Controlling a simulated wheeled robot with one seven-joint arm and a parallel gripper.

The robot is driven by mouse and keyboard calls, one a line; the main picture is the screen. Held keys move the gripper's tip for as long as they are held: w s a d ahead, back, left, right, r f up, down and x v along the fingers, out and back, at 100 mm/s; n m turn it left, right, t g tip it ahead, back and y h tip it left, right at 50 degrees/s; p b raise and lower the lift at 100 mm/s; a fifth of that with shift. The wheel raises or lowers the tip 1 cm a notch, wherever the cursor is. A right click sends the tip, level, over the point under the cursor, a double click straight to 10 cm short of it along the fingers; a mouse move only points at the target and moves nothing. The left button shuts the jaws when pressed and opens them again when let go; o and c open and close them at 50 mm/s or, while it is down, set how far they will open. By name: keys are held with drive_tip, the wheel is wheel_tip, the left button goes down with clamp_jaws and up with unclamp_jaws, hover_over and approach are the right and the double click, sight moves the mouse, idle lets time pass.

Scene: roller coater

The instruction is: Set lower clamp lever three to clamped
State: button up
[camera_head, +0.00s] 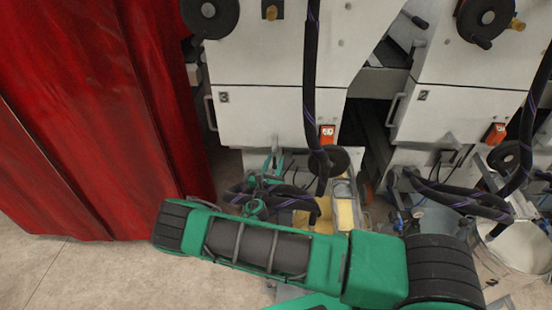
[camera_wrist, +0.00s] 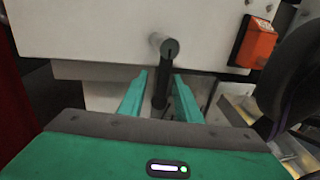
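The lower clamp lever (camera_wrist: 161,88) shows in the wrist view as a dark handle hanging down from a grey round pivot (camera_wrist: 164,45) on the pale machine panel. My gripper (camera_wrist: 160,78) is open, with one green finger on each side of the handle. A gap shows between the handle and each finger, so it does not look gripped. In the head view my gripper (camera_head: 270,168) is below the white panel marked 3 (camera_head: 268,115). The lever cannot be made out there.
An orange-red switch box (camera_head: 327,133) is right of the lever; it also shows in the wrist view (camera_wrist: 256,43). A dark hose (camera_head: 310,80) hangs down the panel's front. A red curtain (camera_head: 90,120) stands at left. A second similar unit (camera_head: 455,110) stands at right.

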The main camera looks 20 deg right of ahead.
drive_tip(key=shift+x, duration=1.55)
clamp_jaws()
